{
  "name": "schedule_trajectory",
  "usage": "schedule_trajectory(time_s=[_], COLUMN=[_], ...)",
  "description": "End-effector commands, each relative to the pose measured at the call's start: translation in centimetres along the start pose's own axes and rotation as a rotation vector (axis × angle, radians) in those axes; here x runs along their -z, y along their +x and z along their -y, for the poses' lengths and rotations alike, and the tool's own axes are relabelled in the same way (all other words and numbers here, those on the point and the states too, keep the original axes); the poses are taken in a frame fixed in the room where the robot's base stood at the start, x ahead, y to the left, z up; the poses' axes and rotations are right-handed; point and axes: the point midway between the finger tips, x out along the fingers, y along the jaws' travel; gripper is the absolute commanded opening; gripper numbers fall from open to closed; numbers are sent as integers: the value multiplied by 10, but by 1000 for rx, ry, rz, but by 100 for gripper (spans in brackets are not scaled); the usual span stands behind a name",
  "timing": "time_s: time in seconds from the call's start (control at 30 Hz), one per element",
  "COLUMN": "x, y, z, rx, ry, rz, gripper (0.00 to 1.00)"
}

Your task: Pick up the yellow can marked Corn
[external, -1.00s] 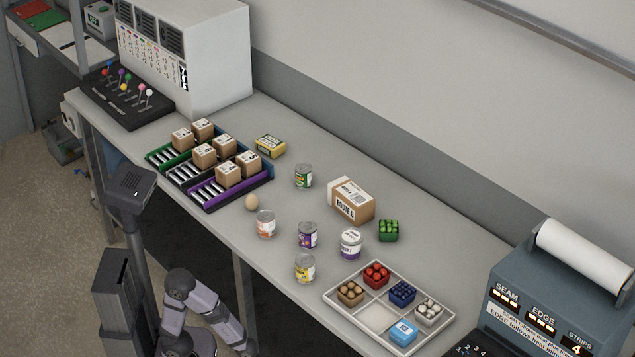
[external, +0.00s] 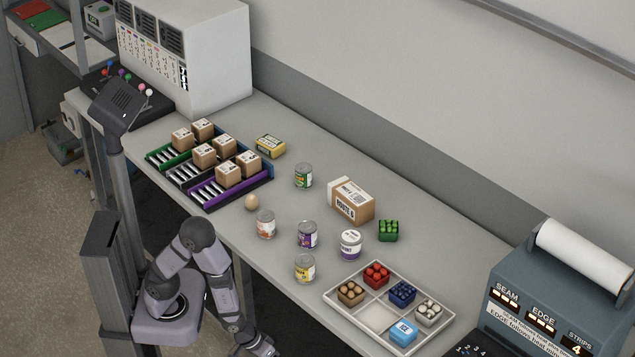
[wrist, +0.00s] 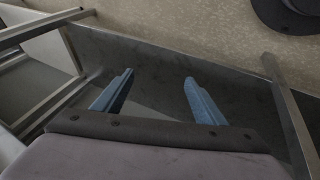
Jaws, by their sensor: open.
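The yellow-labelled can (external: 305,269) stands upright near the front edge of the table (external: 277,277) in the external view. Its label is too small to read for certain. My gripper is at the bottom of the external view, low in front of the table, with its tips not clearly seen. In the wrist view my gripper (wrist: 158,92) has its two blue fingers apart with nothing between them. The can is not in the wrist view, which shows the floor and metal frame bars.
A purple-labelled can (external: 307,235) and an orange-labelled can (external: 265,224) stand close behind the yellow one. A divided tray (external: 374,317) with small items lies further right. An egg (external: 251,202) lies at the left.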

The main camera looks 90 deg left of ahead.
Motion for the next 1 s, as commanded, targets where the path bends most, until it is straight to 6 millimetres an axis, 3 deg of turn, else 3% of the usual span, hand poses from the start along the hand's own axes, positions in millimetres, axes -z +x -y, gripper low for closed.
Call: schedule_trajectory(time_s=[0.03,0.57,1.0], x=[9,74,138], y=[-24,-140,-259], z=[-10,-55,-90], rx=[-1,-68,-183], ry=[-16,-210,-296], rz=[-16,-253,-489], gripper=[65,65,65])
